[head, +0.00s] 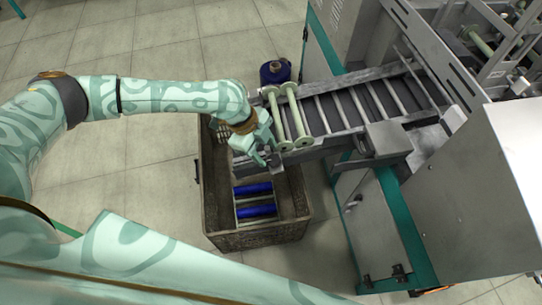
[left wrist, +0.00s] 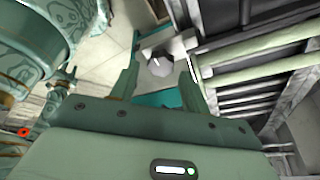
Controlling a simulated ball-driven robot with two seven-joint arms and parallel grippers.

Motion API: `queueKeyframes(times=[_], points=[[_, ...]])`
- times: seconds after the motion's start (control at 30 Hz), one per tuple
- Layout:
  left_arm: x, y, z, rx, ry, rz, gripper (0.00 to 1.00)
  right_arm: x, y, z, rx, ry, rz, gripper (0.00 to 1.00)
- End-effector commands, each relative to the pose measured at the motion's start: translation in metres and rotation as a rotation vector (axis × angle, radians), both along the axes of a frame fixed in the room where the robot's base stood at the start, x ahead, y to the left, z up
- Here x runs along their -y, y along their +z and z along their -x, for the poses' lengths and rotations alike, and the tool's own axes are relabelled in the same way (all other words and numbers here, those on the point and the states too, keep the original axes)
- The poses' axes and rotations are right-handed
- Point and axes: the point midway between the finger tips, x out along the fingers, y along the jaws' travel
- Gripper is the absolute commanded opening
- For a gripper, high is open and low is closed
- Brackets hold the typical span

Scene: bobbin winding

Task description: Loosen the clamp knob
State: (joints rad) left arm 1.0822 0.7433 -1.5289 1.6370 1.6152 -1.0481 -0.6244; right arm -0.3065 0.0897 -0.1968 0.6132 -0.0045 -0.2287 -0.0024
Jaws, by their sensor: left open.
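In the head view my left gripper (head: 266,153) is at the near left end of the roller rack (head: 338,137), beside the pale green bobbins (head: 298,115). The knob is not distinguishable there.
A brown crate (head: 257,238) with blue spools (head: 253,189) stands on the floor below the gripper. A dark blue spool (head: 275,71) stands behind the rack's end. The grey and teal machine (head: 460,200) fills the right side. The tiled floor at left is clear.

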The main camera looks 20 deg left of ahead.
Motion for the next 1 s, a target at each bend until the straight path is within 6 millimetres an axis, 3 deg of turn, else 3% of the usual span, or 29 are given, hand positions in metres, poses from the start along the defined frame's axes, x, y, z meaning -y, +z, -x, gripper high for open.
queueKeyframes(times=[0.03, 0.2, 0.4, 0.53, 0.57, 0.67, 1.0], points=[[0.004, -0.011, 0.0, -0.001, -0.002, 0.0, 0.46, 0.0, -0.006, -0.003, 0.001, -0.003, 0.001, 0.36], [0.011, -0.026, -0.002, 0.001, 0.0, 0.0, 0.46, -0.002, -0.011, -0.01, 0.013, -0.01, -0.005, 0.36], [0.013, -0.028, -0.002, 0.003, 0.0, 0.0, 0.46, -0.017, -0.01, -0.009, 0.015, -0.016, -0.024, 0.36], [0.013, -0.028, -0.002, 0.003, 0.0, 0.0, 0.46, -0.016, -0.01, -0.007, 0.013, -0.015, -0.023, 0.36], [0.013, -0.028, -0.002, 0.003, 0.0, 0.0, 0.44, -0.015, -0.01, -0.006, 0.013, -0.015, -0.022, 0.36], [0.013, -0.028, -0.002, 0.003, 0.0, 0.0, 0.16, -0.014, -0.01, -0.006, 0.012, -0.013, -0.021, 0.36], [0.013, -0.026, -0.002, -0.001, 0.028, 0.004, 0.14, -0.009, -0.004, -0.008, 0.017, -0.011, -0.015, 0.36]])
